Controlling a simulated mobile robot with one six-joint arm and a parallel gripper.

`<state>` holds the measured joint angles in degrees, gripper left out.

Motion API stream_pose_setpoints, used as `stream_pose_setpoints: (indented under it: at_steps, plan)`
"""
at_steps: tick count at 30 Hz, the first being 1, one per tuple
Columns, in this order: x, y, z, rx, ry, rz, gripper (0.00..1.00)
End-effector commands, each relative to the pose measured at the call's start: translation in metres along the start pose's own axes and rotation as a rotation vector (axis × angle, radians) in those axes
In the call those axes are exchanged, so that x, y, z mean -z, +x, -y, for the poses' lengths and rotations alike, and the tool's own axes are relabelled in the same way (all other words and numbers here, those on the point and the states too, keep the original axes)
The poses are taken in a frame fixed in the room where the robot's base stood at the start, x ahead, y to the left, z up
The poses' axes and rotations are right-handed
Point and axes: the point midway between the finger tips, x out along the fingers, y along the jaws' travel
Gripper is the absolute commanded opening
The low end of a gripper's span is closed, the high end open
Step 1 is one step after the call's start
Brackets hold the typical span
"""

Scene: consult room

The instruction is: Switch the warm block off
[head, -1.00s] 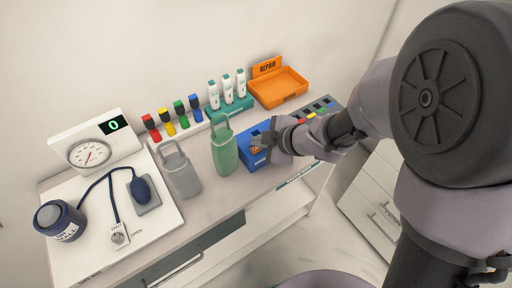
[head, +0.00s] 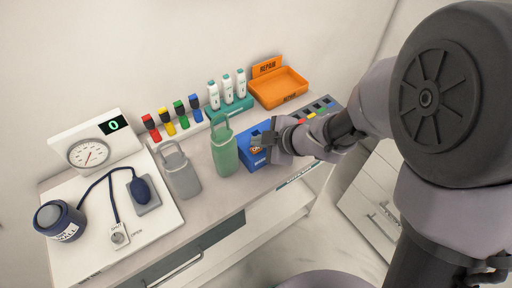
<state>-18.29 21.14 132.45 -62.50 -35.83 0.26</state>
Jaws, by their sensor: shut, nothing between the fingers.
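The blue block (head: 255,158), which I take to be the warm block, sits on the counter right of the green bottle. Its top carries a small orange-brown spot (head: 256,149). My gripper (head: 259,141) is shut and empty, right over the block's top at its right side. It hides much of the top, and I cannot tell whether the fingertips touch it. Any switch on the block is too small or hidden to make out.
A green bottle (head: 224,152) stands close left of the block, with a grey bottle (head: 181,172) beyond it. An orange repair tray (head: 279,88) and a teal rack (head: 230,107) of white bottles are behind. A gauge board (head: 95,146) with cuff and bulb fills the left.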

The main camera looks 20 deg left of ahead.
Motion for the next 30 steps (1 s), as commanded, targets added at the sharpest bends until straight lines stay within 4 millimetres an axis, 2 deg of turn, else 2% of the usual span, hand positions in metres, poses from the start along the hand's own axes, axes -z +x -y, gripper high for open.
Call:
stream_pose_setpoints:
  at_steps: [30]
  plan:
    - [-0.0054, 0.0074, 0.0055, 0.000, 0.000, 0.000, 0.00]
